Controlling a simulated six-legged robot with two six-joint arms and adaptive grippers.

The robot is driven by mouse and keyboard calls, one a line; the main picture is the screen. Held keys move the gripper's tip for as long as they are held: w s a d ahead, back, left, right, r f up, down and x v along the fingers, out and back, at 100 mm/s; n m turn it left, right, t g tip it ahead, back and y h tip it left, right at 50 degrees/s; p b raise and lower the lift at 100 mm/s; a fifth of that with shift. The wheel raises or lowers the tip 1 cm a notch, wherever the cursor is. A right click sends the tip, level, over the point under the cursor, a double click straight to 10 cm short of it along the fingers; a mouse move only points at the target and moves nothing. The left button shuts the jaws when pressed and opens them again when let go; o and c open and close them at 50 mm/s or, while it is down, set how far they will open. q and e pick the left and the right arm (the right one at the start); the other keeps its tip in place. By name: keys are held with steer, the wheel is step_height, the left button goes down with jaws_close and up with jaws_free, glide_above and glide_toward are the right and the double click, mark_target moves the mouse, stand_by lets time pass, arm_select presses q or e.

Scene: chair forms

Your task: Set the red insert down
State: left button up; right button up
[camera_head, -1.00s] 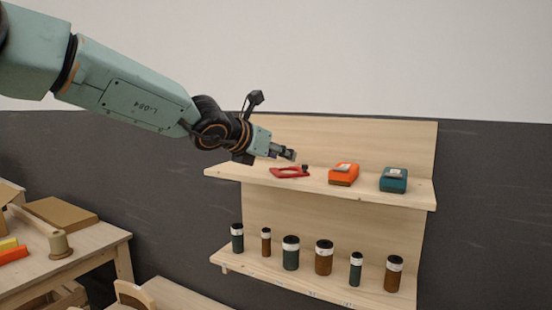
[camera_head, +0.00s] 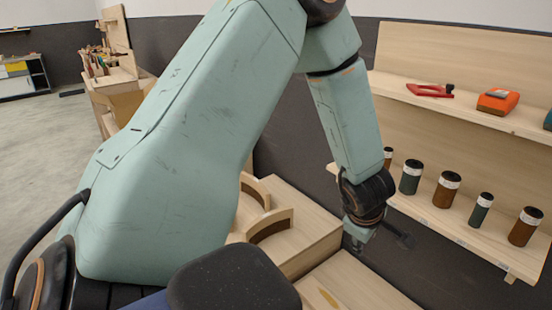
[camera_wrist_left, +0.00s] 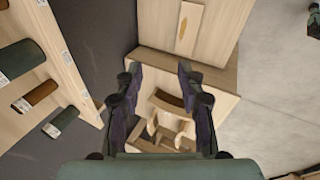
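A flat red piece (camera_head: 430,90) with a black knob lies on the upper wall shelf; no other red piece shows, and I cannot tell if it is the insert. My left gripper (camera_head: 357,245) points down above the low wooden surfaces, away from that shelf and below its level. In the left wrist view my left gripper (camera_wrist_left: 160,95) has its two fingers wide apart with nothing between them. Curved wooden forms (camera_wrist_left: 170,110) show below and beyond the fingers. My right gripper is not in view.
The wall shelf (camera_head: 400,92) also holds an orange box (camera_head: 497,101). Several dark and brown cylinders stand on the lower shelf (camera_head: 470,240), close to the left wrist. A pale board (camera_head: 365,285) with a tan oval (camera_head: 328,298) lies below the gripper.

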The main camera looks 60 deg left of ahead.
arm_select(q)
steer(key=s+d+f+m+g, duration=0.1)
steer(key=s+d+f+m, duration=0.2)
steer(key=s+f+m, duration=0.3)
steer(key=s+d+f+m+g+h, duration=0.1)
steer(key=s+f+m, duration=0.5)
steer(key=s, duration=0.8)
steer(key=s+d+f+m+g+h, duration=0.1)
steer(key=s+d+f+m, duration=0.4)
steer(key=s, duration=0.6)
steer(key=f+m+g, duration=0.1)
steer(key=m, duration=0.1)
steer(key=shift+d+m+g, duration=0.2)
steer(key=shift+m+g, duration=0.1)
steer(key=shift+g, duration=0.1)
steer(key=shift+w+f, duration=0.1)
steer(key=shift+w, duration=0.05)
